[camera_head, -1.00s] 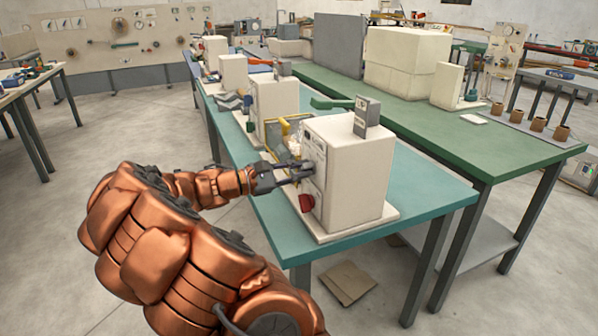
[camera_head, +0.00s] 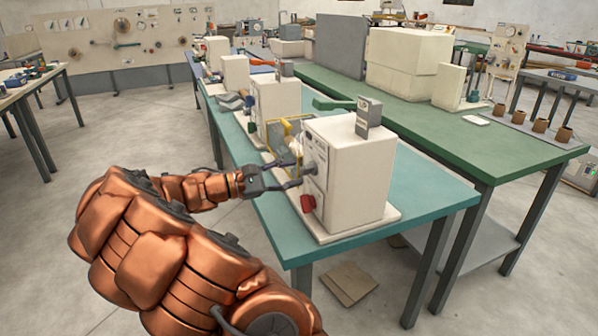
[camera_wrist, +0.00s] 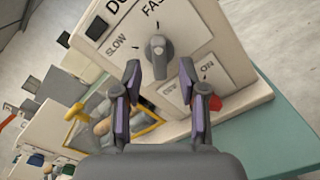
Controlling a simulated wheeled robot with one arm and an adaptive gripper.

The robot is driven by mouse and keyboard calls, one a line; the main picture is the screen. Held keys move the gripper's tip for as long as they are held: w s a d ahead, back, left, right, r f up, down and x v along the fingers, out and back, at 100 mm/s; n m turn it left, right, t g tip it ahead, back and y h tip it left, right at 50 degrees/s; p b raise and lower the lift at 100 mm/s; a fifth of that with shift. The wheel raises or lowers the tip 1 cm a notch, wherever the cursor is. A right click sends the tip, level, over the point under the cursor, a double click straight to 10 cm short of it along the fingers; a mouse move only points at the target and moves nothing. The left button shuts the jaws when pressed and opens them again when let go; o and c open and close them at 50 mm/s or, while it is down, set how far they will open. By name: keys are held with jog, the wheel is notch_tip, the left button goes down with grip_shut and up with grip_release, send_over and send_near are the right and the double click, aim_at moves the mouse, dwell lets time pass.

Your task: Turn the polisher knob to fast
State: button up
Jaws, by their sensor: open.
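The polisher is a cream box (camera_head: 350,180) at the near end of the teal table. Its grey knob (camera_wrist: 159,55) is on the front panel, with SLOW printed to its left and FAST above it in the wrist view. The knob's bar looks nearly upright in that view; its exact pointing mark is hard to tell. My gripper (camera_wrist: 160,70) is open, with one finger on each side of the knob's lower end and no clear contact. In the head view my gripper (camera_head: 291,176) is just in front of the panel, near the knob (camera_head: 309,168).
A red switch (camera_head: 307,203) sits low on the panel; it also shows beside the right finger (camera_wrist: 216,103). A yellow frame (camera_head: 280,135) and similar cream machines (camera_head: 275,100) stand behind on the teal table (camera_head: 420,205). The floor to the left is open.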

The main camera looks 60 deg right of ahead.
jog(key=v, duration=0.9)
dwell(0.6)
jog(key=s+a+f+m+t+y, duration=0.1)
jog(key=s+a+f+m+y, duration=0.1)
jog(key=s+a+y, duration=0.3)
jog(key=s+a+f+m+t+y, duration=0.1)
jog(key=s+a+f+y, duration=0.15)
jog(key=s, duration=0.55)
jog(key=s+a+f+t+y, duration=0.2)
jog(key=s+a+f, duration=0.1)
jog(key=a, duration=0.5)
jog(key=s+a+f+t+y, duration=0.1)
jog(key=s+a+f+y, duration=0.15)
jog(key=a, duration=0.45)
jog(key=s+a+f+t+y, duration=0.2)
jog(key=s+a+y, duration=0.15)
jog(key=a, duration=0.45)
notch_tip(320, 180, up, 14)
jog(key=t+p, duration=0.1)
jog(key=p, duration=1.2)
jog(key=shift+w+a, duration=0.15)
jog(key=shift+a, duration=0.2)
jog(key=shift+h, duration=0.25)
